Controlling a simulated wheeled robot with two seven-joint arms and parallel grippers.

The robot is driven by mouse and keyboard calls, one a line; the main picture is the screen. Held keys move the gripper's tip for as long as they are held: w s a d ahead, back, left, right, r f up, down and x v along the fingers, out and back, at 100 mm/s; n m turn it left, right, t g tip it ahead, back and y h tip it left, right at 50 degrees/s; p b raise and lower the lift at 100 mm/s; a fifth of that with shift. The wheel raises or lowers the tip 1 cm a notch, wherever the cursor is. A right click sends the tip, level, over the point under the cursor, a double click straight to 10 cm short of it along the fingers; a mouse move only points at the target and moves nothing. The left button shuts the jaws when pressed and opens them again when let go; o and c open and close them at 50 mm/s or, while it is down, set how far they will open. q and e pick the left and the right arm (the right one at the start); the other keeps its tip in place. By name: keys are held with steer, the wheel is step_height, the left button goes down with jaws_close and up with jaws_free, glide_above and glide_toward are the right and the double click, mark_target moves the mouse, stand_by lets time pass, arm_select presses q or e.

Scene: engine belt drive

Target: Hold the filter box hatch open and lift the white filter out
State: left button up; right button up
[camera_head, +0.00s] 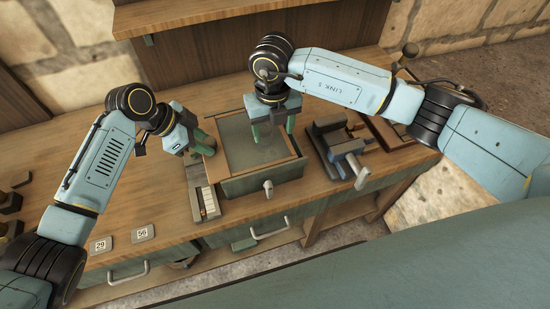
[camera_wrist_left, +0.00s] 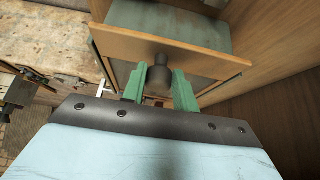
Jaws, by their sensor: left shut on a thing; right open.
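A wooden-rimmed box with a grey-green inside (camera_head: 235,137) stands at the middle of the bench. My left gripper (camera_head: 205,143) is at its left side. In the left wrist view, the green fingers (camera_wrist_left: 158,88) are shut on a dark round knob (camera_wrist_left: 158,72), which sits on a wood-edged panel (camera_wrist_left: 205,62); I take this panel to be the hatch. My right gripper (camera_head: 272,132) is open and points down over the box, its fingertips at or inside the opening. I cannot make out a white filter in the box; the right gripper partly covers the inside.
A narrow tray with a pale ribbed piece (camera_head: 209,203) lies left of the box. A grey vise-like device (camera_head: 342,146) stands to the right. The box front has a pale knob (camera_head: 268,188). Number tags (camera_head: 143,234) lie at front left. A wooden shelf (camera_head: 215,14) overhangs the back.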

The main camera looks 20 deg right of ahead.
mark_target(273, 147)
arm_select(q)
steer(key=a, duration=1.2)
steer(key=shift+s, duration=0.15)
arm_select(e)
steer(key=shift+f, duration=5.05)
arm_select(q)
steer(key=shift+a, duration=0.1)
arm_select(e)
steer(key=c, duration=0.8)
steer(key=shift+r, duration=6.35)
arm_select(q)
steer(key=shift+r, duration=0.1)
steer(key=d, duration=1.3)
steer(key=shift+w+d, duration=0.2)
steer(key=shift+d, duration=0.15)
steer(key=o, duration=1)
arm_select(e)
steer(key=shift+r, duration=0.15)
